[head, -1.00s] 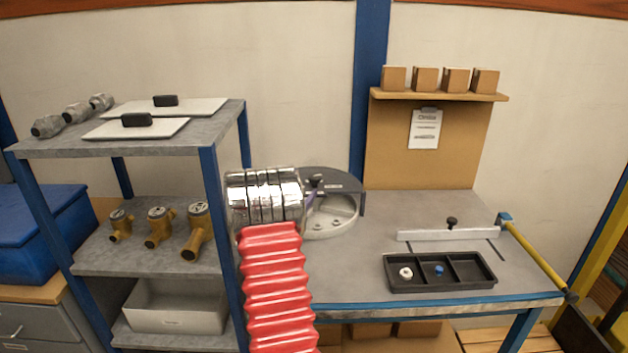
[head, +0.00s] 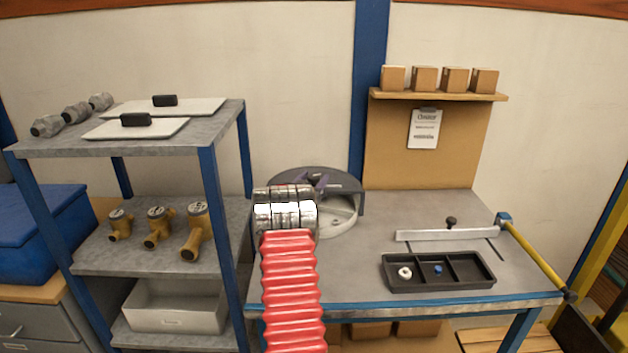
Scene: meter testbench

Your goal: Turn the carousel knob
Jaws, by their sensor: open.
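The carousel (head: 345,216) is a round grey turntable under a dark half cover (head: 340,178), at the back left of the workbench. My gripper (head: 316,181) is at the far end of my red-sleeved arm, over the carousel's left part. Only small purple finger parts show above my metal wrist; the jaws are open. The carousel knob cannot be made out; my gripper and wrist cover the spot. Whether the fingers touch the knob cannot be told.
A black divided tray (head: 440,285) with a white and a blue part lies front right on the bench. A light bar (head: 446,235) with a black knob lies behind it. A shelf rack (head: 213,200) with brass meters stands close left of my arm.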

